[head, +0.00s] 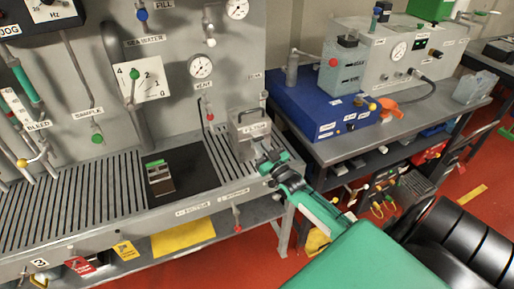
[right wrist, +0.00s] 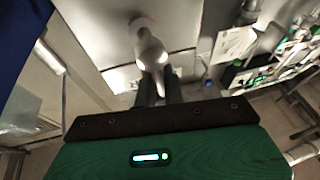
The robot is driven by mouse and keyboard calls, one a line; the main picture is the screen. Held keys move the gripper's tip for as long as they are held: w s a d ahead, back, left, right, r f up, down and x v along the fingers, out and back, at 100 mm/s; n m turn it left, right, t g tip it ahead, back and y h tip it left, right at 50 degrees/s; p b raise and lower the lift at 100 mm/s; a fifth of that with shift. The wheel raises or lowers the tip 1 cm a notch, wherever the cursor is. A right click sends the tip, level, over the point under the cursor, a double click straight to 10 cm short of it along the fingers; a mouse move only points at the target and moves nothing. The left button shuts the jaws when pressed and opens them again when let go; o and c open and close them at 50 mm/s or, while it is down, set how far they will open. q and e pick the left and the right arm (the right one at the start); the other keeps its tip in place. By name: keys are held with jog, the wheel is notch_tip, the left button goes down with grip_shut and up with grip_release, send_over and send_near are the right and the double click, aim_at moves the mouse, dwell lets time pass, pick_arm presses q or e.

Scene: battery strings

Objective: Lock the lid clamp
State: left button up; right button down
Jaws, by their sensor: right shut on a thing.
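A grey metal box marked FILTER (head: 250,136), with a handle on its lid, stands at the right end of the slatted bench. My right gripper (head: 264,161) reaches its front right side from the lower right. In the right wrist view, my right gripper (right wrist: 159,88) has its two dark fingers shut on a pale grey clamp lever (right wrist: 150,48). The lever's rounded knob stands out beyond the fingers, against a flat grey surface. The fingers hide the lever's lower part. In the head view the gripper and arm cover most of the clamp. My left gripper is not in view.
A grey panel with gauges (head: 201,67) and valves rises behind the bench. A dark mat (head: 190,178) with a small green-topped block lies left of the box. A blue unit (head: 315,108) stands on the side table to the right.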

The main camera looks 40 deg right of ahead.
jog(key=shift+d+m, duration=0.15)
jog(key=shift+m, duration=0.45)
jog(key=shift+h, duration=0.4)
jog(key=c, duration=1.5)
grip_release()
jog(key=shift+c, duration=0.2)
jog(key=shift+s, duration=0.1)
jog(key=b+v, duration=0.3)
jog(key=v, duration=1)
jog(key=shift+s+f+b, duration=0.3)
jog(key=shift+s, duration=0.05)
